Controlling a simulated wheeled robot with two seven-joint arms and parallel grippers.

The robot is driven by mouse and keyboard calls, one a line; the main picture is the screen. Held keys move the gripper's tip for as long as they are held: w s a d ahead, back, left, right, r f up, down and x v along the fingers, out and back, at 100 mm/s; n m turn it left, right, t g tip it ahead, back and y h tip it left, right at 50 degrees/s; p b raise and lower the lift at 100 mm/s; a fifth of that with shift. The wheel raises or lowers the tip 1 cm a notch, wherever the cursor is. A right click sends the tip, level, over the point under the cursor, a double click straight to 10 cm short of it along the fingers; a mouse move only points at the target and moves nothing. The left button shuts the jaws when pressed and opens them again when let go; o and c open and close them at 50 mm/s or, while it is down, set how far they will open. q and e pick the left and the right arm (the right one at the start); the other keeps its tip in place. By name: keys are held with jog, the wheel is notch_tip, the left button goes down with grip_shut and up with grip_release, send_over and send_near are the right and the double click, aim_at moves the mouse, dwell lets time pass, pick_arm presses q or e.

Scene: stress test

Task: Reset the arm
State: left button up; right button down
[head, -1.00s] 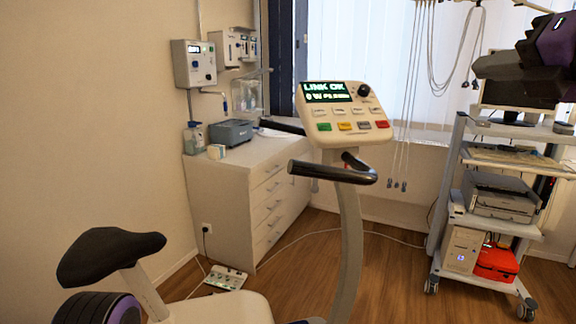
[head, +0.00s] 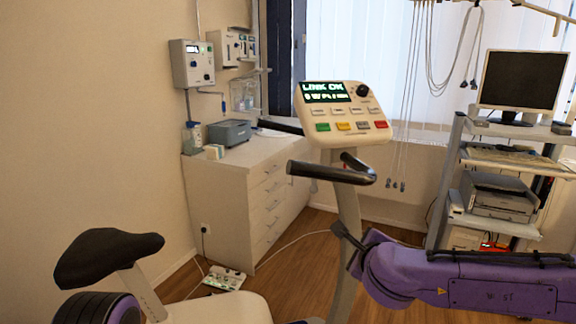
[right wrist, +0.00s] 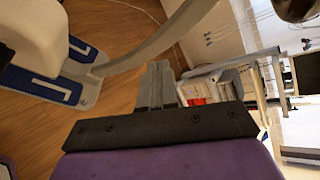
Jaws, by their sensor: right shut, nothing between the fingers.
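My right arm (head: 470,278) reaches in from the right edge in the head view, low and almost level, in front of the exercise bike's post (head: 350,215). My right gripper (head: 341,230) is at its left end, dark and small, close to the post in the picture; I cannot tell if they touch. In the right wrist view, the right gripper's grey fingers (right wrist: 158,80) are together with nothing between them. The bike's console (head: 342,112) is lit above dark handlebars (head: 335,172). My left gripper is not in view.
The bike's saddle (head: 108,257) is at lower left. A white drawer cabinet (head: 235,190) stands by the wall. A trolley (head: 450,180) with a monitor (head: 522,80) and printer (head: 498,197) stands behind my right arm. The bike's foot (right wrist: 80,75) shows in the right wrist view.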

jog(key=s+d+f+n+g, duration=0.15)
jog(key=s+f+n, duration=0.45)
jog(key=f, duration=0.8)
jog(key=s+f+n+g, duration=0.35)
jog(key=s+f, duration=0.45)
jog(key=f, duration=0.6)
jog(key=s+d+f+n+g+h, duration=0.1)
jog(key=s+d+f, duration=0.3)
jog(key=s, duration=0.4)
jog(key=s+d+f+n+g+h, duration=0.1)
jog(key=s+d+f+n+g, duration=0.1)
jog(key=s+d+f+n, duration=0.2)
jog(key=s+d+f+n+g+h, duration=0.1)
jog(key=s+d+f, duration=0.3)
jog(key=s, duration=0.7)
jog(key=shift+s+d+f+n+g, duration=0.35)
jog(key=shift+d+n, duration=0.2)
jog(key=shift+n, duration=0.3)
